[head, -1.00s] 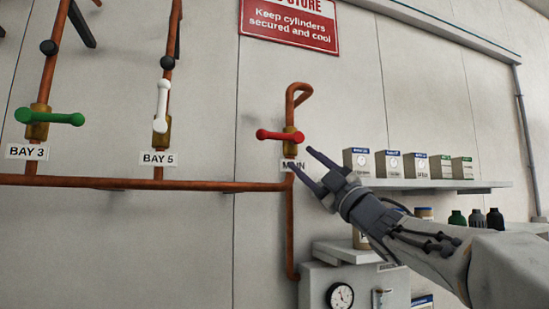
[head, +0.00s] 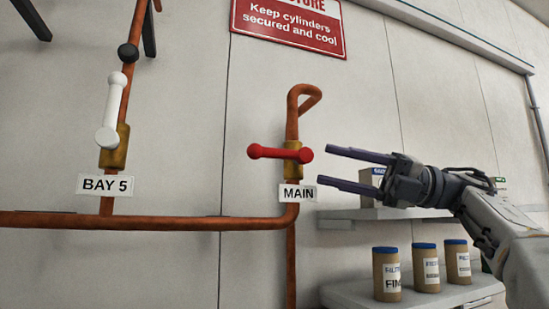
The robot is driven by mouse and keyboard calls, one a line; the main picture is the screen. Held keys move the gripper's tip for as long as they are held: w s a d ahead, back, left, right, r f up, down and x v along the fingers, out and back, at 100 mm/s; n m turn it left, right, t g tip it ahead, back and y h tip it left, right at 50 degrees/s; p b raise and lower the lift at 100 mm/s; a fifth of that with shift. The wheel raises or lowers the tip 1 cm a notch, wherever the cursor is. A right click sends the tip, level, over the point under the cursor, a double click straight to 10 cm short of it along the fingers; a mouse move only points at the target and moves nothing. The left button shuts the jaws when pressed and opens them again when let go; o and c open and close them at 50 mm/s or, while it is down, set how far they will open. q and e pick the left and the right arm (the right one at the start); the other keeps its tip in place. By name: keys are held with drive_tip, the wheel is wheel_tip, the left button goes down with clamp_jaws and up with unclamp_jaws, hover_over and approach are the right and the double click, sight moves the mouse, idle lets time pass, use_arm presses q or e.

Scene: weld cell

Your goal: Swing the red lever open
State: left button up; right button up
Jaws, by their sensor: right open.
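The red lever (head: 279,153) lies roughly horizontal across a brass valve (head: 292,170) on a vertical copper pipe. Its longer arm points left, and a round red end sits at the right of the valve. A MAIN label (head: 298,194) is just below the valve. My right gripper (head: 324,168) is to the right of the lever, with its two dark fingers spread apart and pointing left. Nothing is between the fingers, and they look clear of the lever. My left gripper is not in view.
A white lever (head: 111,108) stands near vertical above the BAY 5 label (head: 105,184) at left. A horizontal copper pipe (head: 160,222) runs along the wall. Shelves (head: 350,292) with several jars stand at lower right. A red sign (head: 289,25) hangs above.

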sight(290, 154)
drive_tip(key=p+x, duration=0.3)
drive_tip(key=x, duration=0.6)
drive_tip(key=shift+r, duration=0.2)
drive_tip(key=shift+w+a, duration=0.1)
drive_tip(key=shift+a, duration=0.65)
clamp_jaws()
drive_tip(key=shift+f, duration=0.1)
idle(0.3)
